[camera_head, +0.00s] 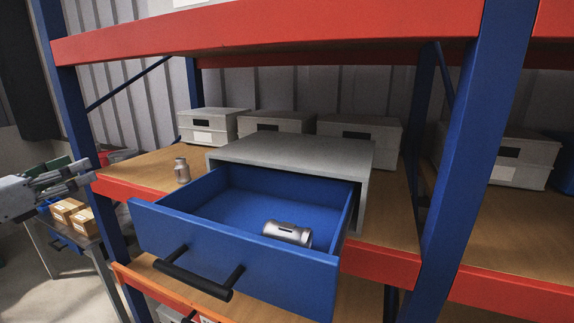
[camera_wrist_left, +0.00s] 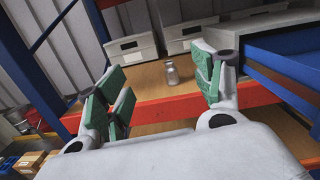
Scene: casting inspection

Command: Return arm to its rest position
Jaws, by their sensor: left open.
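My left gripper (camera_head: 80,172) is at the left edge of the head view, in front of the shelf's left post. In the left wrist view its green-padded fingers (camera_wrist_left: 165,92) are spread wide with nothing between them. A metal casting (camera_head: 287,234) lies on its side in the open blue drawer (camera_head: 240,205). A second metal casting (camera_head: 182,170) stands upright on the wooden shelf, left of the drawer cabinet (camera_head: 290,152). It also shows in the left wrist view (camera_wrist_left: 171,73), beyond the fingers and apart from them. My right gripper is in neither view.
The drawer juts out past the red shelf beam (camera_head: 380,262), with a black handle (camera_head: 195,278) on its front. Blue posts (camera_head: 470,140) frame the shelf. Grey lidded boxes (camera_head: 358,140) stand at the back. A side table with cardboard boxes (camera_head: 68,210) is at the lower left.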

